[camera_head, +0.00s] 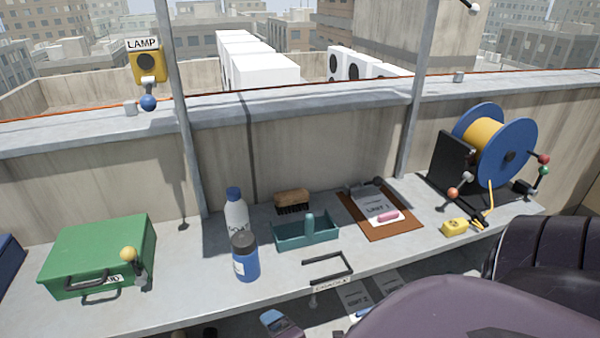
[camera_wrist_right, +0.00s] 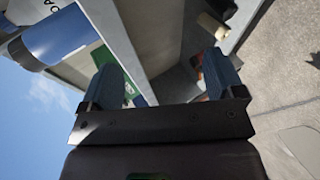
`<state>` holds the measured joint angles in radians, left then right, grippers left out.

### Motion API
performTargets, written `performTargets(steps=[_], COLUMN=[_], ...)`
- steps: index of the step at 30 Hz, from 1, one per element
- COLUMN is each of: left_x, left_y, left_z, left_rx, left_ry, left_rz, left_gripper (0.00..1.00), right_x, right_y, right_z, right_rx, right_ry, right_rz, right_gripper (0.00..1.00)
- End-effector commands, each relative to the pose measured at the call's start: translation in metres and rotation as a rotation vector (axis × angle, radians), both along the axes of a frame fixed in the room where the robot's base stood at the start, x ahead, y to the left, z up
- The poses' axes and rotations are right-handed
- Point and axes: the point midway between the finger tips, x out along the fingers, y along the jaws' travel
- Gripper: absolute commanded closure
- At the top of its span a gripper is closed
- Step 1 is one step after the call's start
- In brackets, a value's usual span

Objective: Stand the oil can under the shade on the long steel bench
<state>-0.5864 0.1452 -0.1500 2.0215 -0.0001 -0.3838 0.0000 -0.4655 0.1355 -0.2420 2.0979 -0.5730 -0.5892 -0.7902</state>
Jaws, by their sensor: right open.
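The long steel bench (camera_head: 180,293) runs along the parapet wall in the head view. I cannot pick out an oil can for certain, and no shade shows clearly. A blue bottle with a dark cap (camera_head: 245,258) stands upright on the bench, just in front of a white bottle with a blue cap (camera_head: 236,211). My right gripper (camera_wrist_right: 165,75) shows in the right wrist view with its two blue fingers apart and nothing gripped. It is near the bench's edge; the blue bottle (camera_wrist_right: 62,35) is at upper left there. My left gripper is not in view.
A green case (camera_head: 100,250), teal caddy (camera_head: 306,232), brush (camera_head: 293,199), clipboard (camera_head: 405,224) and cable reel (camera_head: 500,145) occupy the bench. A wire cradle (camera_head: 328,268) is at its front edge. Objects lie below the bench, including a beige cylinder (camera_wrist_right: 212,26). The bench between case and bottles is clear.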

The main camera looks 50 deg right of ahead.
Motion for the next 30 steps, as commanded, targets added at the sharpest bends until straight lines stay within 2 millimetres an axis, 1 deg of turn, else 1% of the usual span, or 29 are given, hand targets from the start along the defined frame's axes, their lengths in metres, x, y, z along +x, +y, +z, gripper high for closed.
performTargets(steps=[1, 3, 6, 9, 12, 15, 18, 30], left_x=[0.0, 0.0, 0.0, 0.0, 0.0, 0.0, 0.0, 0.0], left_y=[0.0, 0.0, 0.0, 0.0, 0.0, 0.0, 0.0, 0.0], left_z=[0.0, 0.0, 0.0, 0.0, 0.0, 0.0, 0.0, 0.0], left_rx=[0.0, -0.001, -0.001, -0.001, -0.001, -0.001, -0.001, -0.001], left_ry=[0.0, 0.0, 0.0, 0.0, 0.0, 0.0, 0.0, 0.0], left_rz=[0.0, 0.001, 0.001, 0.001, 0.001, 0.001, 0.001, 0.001], left_gripper=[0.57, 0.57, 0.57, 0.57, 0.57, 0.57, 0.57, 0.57], right_x=[-0.009, -0.019, -0.032, -0.044, -0.051, -0.055, -0.056, -0.056], right_y=[-0.002, -0.003, -0.005, -0.008, -0.011, -0.012, -0.013, -0.012], right_z=[-0.011, -0.023, -0.036, -0.045, -0.05, -0.053, -0.054, -0.053], right_rx=[0.149, 0.367, 0.655, 0.89, 1.054, 1.145, 1.178, 1.176], right_ry=[-0.002, -0.01, -0.023, -0.035, -0.047, -0.054, -0.057, -0.056], right_rz=[-0.053, -0.14, -0.269, -0.389, -0.478, -0.529, -0.548, -0.547], right_gripper=[0.13, 0.13, 0.13, 0.13, 0.13, 0.13, 0.13, 0.13])
